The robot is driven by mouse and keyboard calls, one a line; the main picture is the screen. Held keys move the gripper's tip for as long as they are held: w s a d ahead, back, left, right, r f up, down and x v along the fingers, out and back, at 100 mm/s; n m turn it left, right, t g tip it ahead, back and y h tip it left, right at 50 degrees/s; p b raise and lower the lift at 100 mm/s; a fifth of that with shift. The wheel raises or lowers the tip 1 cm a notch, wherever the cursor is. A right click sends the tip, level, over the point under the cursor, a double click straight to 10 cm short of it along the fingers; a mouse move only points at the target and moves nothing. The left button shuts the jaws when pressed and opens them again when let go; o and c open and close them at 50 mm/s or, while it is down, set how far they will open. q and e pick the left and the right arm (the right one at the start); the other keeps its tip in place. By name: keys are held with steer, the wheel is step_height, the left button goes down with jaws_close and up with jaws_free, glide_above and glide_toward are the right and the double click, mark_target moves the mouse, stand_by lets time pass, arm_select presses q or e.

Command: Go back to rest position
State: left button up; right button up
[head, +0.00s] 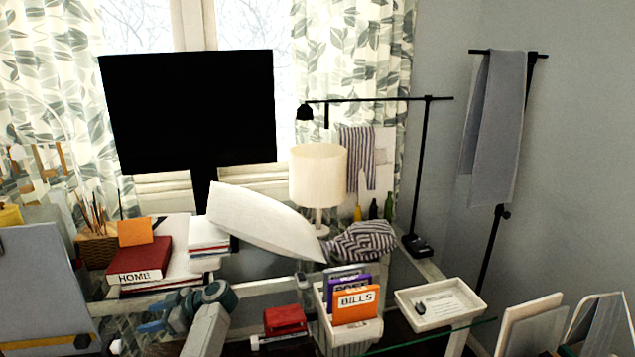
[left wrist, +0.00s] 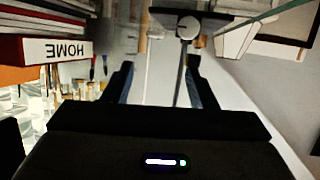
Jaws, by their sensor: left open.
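My left gripper (head: 133,337) is low in the head view, left of centre, with its blue-tipped fingers apart, near the desk's front edge. The left wrist view shows its two dark fingers (left wrist: 160,88) spread with nothing held between them. A red HOME book (head: 139,261) lies behind it in the head view. The book also shows at the upper left of the left wrist view (left wrist: 57,50), apart from the fingers. My right gripper is not in view.
A black monitor (head: 190,110) stands behind. Grey cloth (head: 494,125) hangs from a black stand at right.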

arm_select(q)
step_height(320, 180, up, 6)
steer(key=w+d+m+t+y, duration=0.2)
steer(key=m+t+y, duration=0.15)
steer(key=t, duration=0.95)
steer(key=s+d+r+m+t+h, duration=0.1)
steer(key=s+d+m+t+h, duration=0.1)
steer(key=d+m+t+h, duration=0.7)
steer(key=s+d+f+m+g+h, duration=0.1)
steer(key=s+d+f+m+h, duration=0.2)
steer(key=s+d+m+h, duration=0.5)
steer(key=s+d+f+m+g+h, duration=0.3)
steer(key=s+d+f+g+h, duration=0.25)
steer(key=s+f, duration=0.25)
steer(key=s+a+f+n+g+y, duration=0.1)
steer(key=s+a+f+g+y, duration=0.15)
steer(key=s, duration=0.55)
steer(key=s+a+f+n+g+y, duration=0.15)
steer(key=s+g, duration=0.25)
steer(key=s, duration=0.4)
steer(key=s+a+f+g+y, duration=0.1)
steer(key=s+a+g+y, duration=0.2)
steer(key=s, duration=0.5)
step_height(320, 180, down, 31)
steer(key=s+a+g+h, duration=0.1)
steer(key=a+g, duration=0.1)
steer(key=a, duration=0.1)
steer(key=s+a+f+n+g, duration=0.1)
steer(key=s+f, duration=1.7)
